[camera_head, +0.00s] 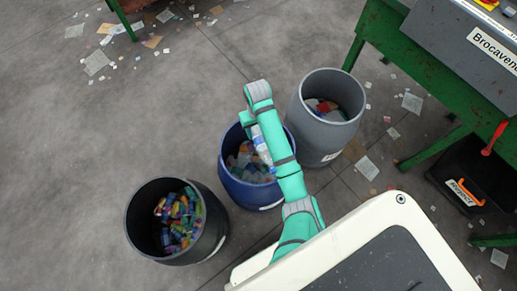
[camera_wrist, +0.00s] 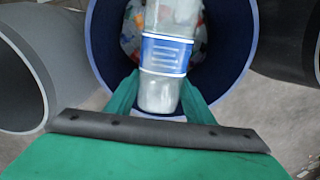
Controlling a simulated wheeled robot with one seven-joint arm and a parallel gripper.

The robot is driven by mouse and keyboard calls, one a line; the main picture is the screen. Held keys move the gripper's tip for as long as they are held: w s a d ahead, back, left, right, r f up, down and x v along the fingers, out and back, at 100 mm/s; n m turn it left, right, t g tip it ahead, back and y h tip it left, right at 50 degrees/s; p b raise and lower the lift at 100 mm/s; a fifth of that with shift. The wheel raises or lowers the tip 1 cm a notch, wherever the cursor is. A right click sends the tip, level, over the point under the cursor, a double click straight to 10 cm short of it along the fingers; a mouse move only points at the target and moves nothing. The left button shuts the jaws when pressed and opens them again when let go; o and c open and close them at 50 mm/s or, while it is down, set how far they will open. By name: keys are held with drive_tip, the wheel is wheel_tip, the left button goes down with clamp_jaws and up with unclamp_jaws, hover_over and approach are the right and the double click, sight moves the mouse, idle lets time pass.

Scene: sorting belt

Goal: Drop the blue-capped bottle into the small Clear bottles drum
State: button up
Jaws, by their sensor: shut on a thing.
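A clear bottle with a blue label (camera_wrist: 165,55) is between the fingers of my gripper (camera_wrist: 160,92), which is shut on it. The bottle's far end runs out of the top of the wrist view, so its cap is hidden there. In the head view the bottle (camera_head: 262,147) shows beside my arm, over the mouth of a blue drum (camera_head: 232,186). The blue drum holds clear bottles, and its wall also shows in the wrist view (camera_wrist: 236,45). My arm covers part of the drum's right side.
A black drum (camera_head: 213,232) with coloured pieces stands to the left. A grey drum (camera_head: 318,136) with mixed waste stands to the right, close to the blue one. A green-legged bench (camera_head: 440,85) is at upper right, with a black crate (camera_head: 447,180) beneath. Litter lies on the floor.

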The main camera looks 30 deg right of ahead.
drive_tip(key=shift+w+f, duration=0.3)
wheel_tip(320, 180, down, 4)
drive_tip(key=shift+d+f, duration=0.1)
drive_tip(key=shift+d, duration=0.05)
drive_tip(key=shift+s+d+f, duration=0.1)
drive_tip(key=shift+d+f, duration=0.05)
drive_tip(key=shift+f, duration=0.1)
drive_tip(key=shift+a+f, duration=0.3)
drive_tip(key=shift+f, duration=0.05)
drive_tip(key=o, duration=1.1)
drive_tip(key=shift+d, duration=0.1)
wheel_tip(320, 180, up, 11)
drive_tip(key=shift+f, duration=0.1)
